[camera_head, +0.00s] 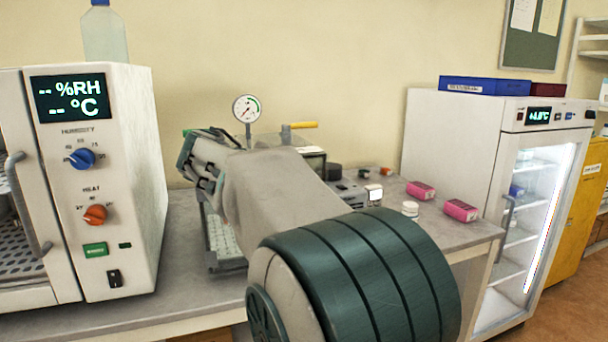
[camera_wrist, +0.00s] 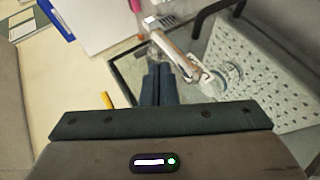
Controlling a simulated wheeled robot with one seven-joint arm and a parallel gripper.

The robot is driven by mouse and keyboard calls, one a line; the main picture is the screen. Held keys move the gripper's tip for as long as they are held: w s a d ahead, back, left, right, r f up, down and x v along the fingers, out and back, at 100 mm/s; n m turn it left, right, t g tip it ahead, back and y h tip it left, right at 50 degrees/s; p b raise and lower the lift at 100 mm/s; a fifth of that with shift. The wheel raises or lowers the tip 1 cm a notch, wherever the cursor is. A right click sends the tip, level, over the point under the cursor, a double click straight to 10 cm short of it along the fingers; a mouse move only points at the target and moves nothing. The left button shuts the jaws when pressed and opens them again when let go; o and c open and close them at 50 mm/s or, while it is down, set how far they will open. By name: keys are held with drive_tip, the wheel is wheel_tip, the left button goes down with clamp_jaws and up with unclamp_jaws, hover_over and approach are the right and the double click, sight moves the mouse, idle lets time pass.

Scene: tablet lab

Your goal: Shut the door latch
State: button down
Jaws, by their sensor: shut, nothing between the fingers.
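In the wrist view my gripper (camera_wrist: 157,72) is shut, with its two dark fingers together and nothing between them. The fingertips are close to a metallic lever-like part (camera_wrist: 183,54), which looks like the latch; I cannot tell whether they touch it. This part lies across a dark-edged clear panel (camera_wrist: 128,72), seemingly the door. I cannot tell whether the latch is engaged. In the head view my arm covers much of the apparatus on the bench, and my fingertips and the latch cannot be made out there.
A perforated white tray or shelf (camera_wrist: 262,68) is at the right of the wrist view. In the head view a humidity cabinet (camera_head: 125,190) stands left, a pressure gauge (camera_head: 247,109) rises behind my arm, and a lit glass-door fridge (camera_head: 455,135) stands right. Pink boxes (camera_head: 460,210) lie on the bench.

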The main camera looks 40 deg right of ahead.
drive_tip(key=d+r+p+v, duration=0.1)
drive_tip(key=v, duration=1)
drive_tip(key=shift+s+a+r, duration=0.2)
drive_tip(key=shift+r, duration=0.15)
drive_tip(key=s+a+f+y+p, duration=0.4)
drive_tip(key=s+a+f+y, duration=0.2)
drive_tip(key=s+f, duration=0.2)
drive_tip(key=s+a+f+y+p, duration=0.5)
drive_tip(key=s+f, duration=0.3)
drive_tip(key=f, duration=0.4)
drive_tip(key=shift+s+a+f+y, duration=0.2)
drive_tip(key=shift+s+a+y, duration=0.15)
drive_tip(key=shift+a+y, duration=0.4)
